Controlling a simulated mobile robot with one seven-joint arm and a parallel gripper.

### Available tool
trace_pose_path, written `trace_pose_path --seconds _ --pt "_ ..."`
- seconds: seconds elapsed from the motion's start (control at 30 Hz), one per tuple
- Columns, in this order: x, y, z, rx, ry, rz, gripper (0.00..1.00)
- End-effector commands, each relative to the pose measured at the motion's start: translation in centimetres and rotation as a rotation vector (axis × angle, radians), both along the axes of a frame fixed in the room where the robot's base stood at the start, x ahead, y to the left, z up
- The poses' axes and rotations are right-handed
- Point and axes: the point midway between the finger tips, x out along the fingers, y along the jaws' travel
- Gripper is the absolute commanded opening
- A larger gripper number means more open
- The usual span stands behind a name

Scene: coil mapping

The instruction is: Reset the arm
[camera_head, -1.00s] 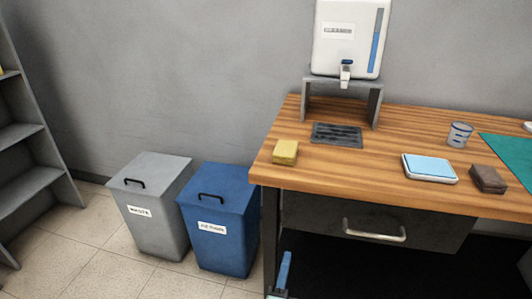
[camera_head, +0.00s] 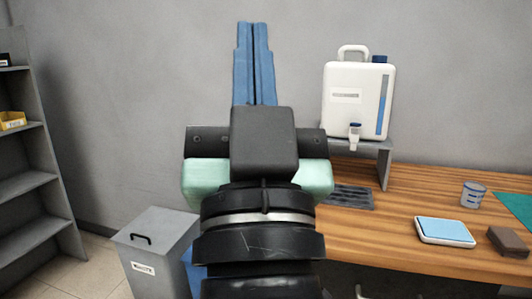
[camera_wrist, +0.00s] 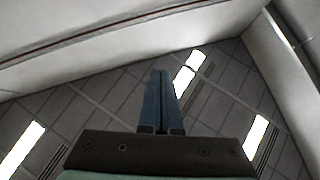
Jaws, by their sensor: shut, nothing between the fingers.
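My gripper (camera_head: 253,28) stands upright in the middle of the head view, its two blue fingers pressed together and pointing up in front of the grey wall. It is shut with nothing between the fingers. My dark wrist below it hides the left end of the table and most of the blue bin. In the wrist view my gripper (camera_wrist: 160,74) is also shut, with the ceiling and its bright lamps behind it. It touches nothing.
A grey bin (camera_head: 160,245) stands lower left; a grey shelf (camera_head: 35,180) is at the far left.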

Motion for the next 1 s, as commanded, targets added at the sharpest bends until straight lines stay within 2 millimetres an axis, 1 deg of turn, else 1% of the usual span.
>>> trace_pose_path --seconds 0.03,0.07,0.1,0.13,0.17,0.37,0.6,0.7,0.83,0.9,1.0 --pt "-2.5 -0.5 1.8 -0.033 -0.043 -0.066 0.00" --pt "-3.8 -0.9 2.5 -0.049 -0.059 -0.106 0.00" --pt "-4.8 -1.3 3.8 -0.061 -0.071 -0.143 0.00" --pt "-4.2 -1.2 4.9 -0.060 -0.059 -0.134 0.00" --pt "-4.1 -1.2 5.7 -0.058 -0.057 -0.131 0.00" --pt "-4.0 -1.1 10.6 -0.057 -0.056 -0.127 0.00" --pt "-4.0 -1.0 18.0 -0.055 -0.056 -0.124 0.00" --pt "-4.0 -1.0 20.6 -0.056 -0.055 -0.123 0.00" --pt "-3.9 -1.0 22.8 -0.055 -0.055 -0.122 0.00" --pt "-3.9 -1.0 23.5 -0.055 -0.055 -0.122 0.00" --pt "-3.9 -1.0 23.8 -0.055 -0.055 -0.122 0.00"
